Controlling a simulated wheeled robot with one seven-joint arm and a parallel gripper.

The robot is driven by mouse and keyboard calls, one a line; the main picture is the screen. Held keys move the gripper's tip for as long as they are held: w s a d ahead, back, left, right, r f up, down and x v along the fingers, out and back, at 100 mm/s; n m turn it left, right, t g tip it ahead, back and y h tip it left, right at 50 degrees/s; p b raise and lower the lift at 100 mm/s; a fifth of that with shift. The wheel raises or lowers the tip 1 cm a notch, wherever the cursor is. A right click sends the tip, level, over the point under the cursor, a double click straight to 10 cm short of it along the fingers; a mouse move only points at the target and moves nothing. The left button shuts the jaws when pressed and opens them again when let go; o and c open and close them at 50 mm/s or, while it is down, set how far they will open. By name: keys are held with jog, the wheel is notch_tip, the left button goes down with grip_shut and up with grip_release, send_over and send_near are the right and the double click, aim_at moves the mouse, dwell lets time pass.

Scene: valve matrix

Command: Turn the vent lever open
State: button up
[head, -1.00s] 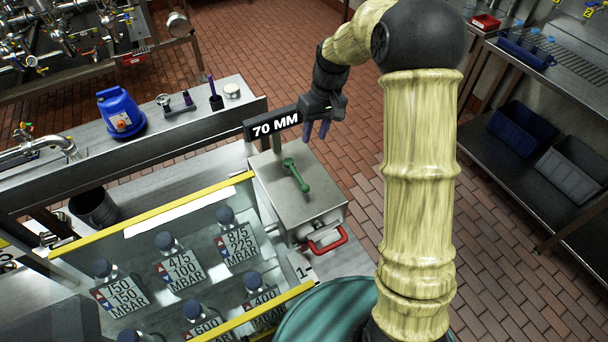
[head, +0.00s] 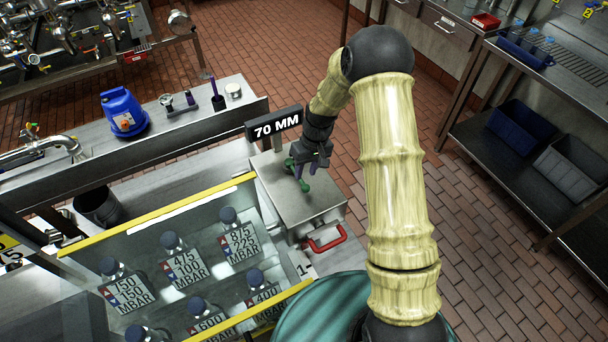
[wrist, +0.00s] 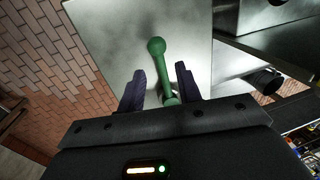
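The green vent lever (head: 304,184) is on top of a metal box (head: 322,202) beside the 70 MM sign. My gripper (head: 305,172) is over the box top at the lever and hides part of it in the head view. In the wrist view the lever (wrist: 158,68) runs between my two dark purple fingers (wrist: 158,88), its round knob beyond the fingertips. The fingers stand apart with gaps on both sides of the lever, so the gripper is open. Whether the fingers reach down to lever height I cannot tell.
The 70 MM sign (head: 275,124) stands just behind the box. A red handle (head: 327,240) is on the box's front. A yellow-edged clear panel with several pressure plates (head: 184,262) lies to the left. Brick floor (head: 480,230) is open to the right.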

aim_at(303, 182)
jog(key=shift+s+a+f+p, duration=0.1)
jog(key=shift+a+f+p, duration=0.1)
jog(key=shift+f, duration=0.75)
jog(key=shift+s+a+f+p, duration=0.1)
jog(key=shift+a+f, duration=0.05)
jog(key=shift+f, duration=0.75)
grip_shut()
